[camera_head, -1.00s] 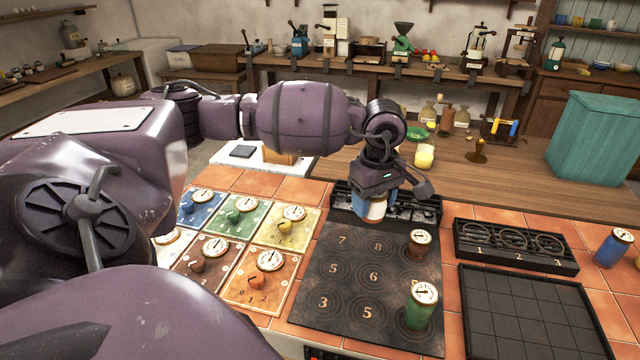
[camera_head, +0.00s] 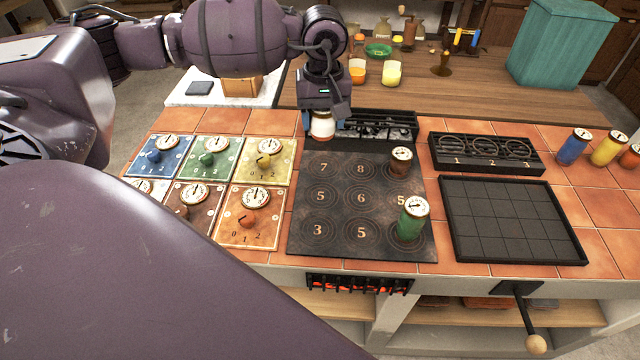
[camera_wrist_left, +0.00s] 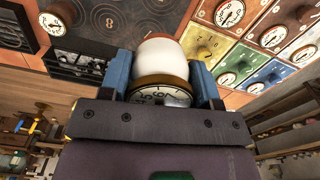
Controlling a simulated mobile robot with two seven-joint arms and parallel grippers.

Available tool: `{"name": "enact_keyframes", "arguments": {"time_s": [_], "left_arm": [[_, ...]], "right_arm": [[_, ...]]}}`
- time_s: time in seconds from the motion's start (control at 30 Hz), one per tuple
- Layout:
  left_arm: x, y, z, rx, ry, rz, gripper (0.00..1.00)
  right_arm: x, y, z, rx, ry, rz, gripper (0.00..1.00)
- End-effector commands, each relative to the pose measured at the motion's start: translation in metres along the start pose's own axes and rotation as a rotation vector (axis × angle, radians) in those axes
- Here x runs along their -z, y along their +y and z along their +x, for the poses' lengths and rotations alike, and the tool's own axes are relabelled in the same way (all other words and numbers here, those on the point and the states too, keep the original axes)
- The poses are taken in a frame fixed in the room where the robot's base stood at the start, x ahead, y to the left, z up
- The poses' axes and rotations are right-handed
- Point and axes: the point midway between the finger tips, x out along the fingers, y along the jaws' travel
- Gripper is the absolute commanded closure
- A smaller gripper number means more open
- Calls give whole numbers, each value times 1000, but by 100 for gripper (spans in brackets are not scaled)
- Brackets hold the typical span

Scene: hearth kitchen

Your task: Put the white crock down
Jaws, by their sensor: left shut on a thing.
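The white crock (camera_head: 322,127) is gripped in my left gripper (camera_head: 322,115), at the back left corner of the dark numbered hotplate (camera_head: 340,232). In the left wrist view the white crock (camera_wrist_left: 162,60) sits between the two blue fingers of my left gripper (camera_wrist_left: 162,82), with its dial lid toward the camera. The fingers are shut on its sides. I cannot tell whether its base touches a surface. My right gripper is not in view.
A brown crock (camera_head: 400,164) and a green crock (camera_head: 412,220) stand on the hotplate's right side. A black rack (camera_head: 375,127) lies behind it. Dial panels (camera_head: 207,160) are to the left. An empty black gridded tray (camera_head: 512,222) and a numbered rack (camera_head: 486,153) are to the right.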

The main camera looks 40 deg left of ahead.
Motion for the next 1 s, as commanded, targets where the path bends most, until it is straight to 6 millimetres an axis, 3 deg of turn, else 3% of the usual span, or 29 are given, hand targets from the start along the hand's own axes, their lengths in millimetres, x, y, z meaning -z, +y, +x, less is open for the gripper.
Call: {"name": "enact_keyframes", "arguments": {"time_s": [0.6,0.73,1.0], "left_arm": [[-1,-1,128,2,-4,-1,75],[0,0,145,1,-2,-1,75],[0,-1,161,2,-2,-2,75]], "right_arm": [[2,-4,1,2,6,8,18],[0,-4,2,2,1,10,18],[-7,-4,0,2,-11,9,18]]}}
